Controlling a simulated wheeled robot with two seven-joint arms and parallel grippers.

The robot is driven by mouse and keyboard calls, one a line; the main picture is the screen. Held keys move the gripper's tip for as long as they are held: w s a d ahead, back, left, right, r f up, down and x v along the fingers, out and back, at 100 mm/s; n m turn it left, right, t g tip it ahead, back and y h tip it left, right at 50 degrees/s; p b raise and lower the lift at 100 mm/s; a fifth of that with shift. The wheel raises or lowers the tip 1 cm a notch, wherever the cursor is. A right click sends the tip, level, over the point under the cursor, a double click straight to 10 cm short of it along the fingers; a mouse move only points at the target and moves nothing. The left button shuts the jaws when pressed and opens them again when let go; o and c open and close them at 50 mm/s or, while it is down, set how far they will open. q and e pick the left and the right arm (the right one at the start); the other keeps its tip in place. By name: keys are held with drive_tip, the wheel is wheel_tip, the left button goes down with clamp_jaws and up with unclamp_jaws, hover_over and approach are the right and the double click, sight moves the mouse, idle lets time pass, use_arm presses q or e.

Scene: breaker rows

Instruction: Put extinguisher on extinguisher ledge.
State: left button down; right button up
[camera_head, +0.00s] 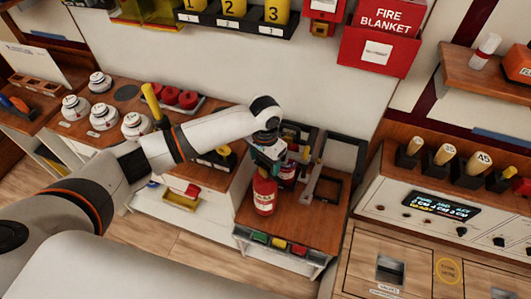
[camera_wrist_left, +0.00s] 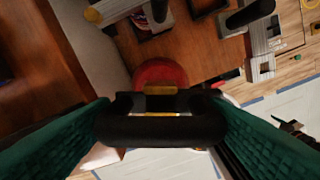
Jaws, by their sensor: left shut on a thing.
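A red extinguisher (camera_head: 264,197) with a pale label hangs upright under my left gripper (camera_head: 268,158) in the head view. My left gripper is shut on the black handle at its top. In the left wrist view the black handle lies between the green fingers (camera_wrist_left: 162,135), with the red extinguisher body (camera_wrist_left: 160,72) beyond it. The extinguisher is over the front left part of a low wooden ledge (camera_head: 300,222). I cannot tell whether its base touches the wood. My right gripper is not in view.
Behind the extinguisher are another red item (camera_head: 288,173), dark frames and a grey wrench-like tool (camera_head: 312,182). Coloured blocks (camera_head: 278,242) line the ledge's front. A control panel (camera_head: 440,210) stands at the right. Red jars (camera_head: 180,97) sit at the left. The ledge's front right is clear.

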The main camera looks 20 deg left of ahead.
use_arm(q)
drive_tip(key=shift+w+f, duration=0.1)
drive_tip(key=shift+f, duration=0.75)
drive_tip(key=c, duration=0.6)
unclamp_jaws()
drive_tip(key=shift+f, duration=0.3)
drive_tip(key=o, duration=0.4)
drive_tip(key=shift+s+r, duration=0.1)
drive_tip(key=shift+s, duration=0.1)
drive_tip(key=shift+r, duration=0.1)
wheel_tip(320, 180, up, 12)
drive_tip(key=shift+b, duration=0.75)
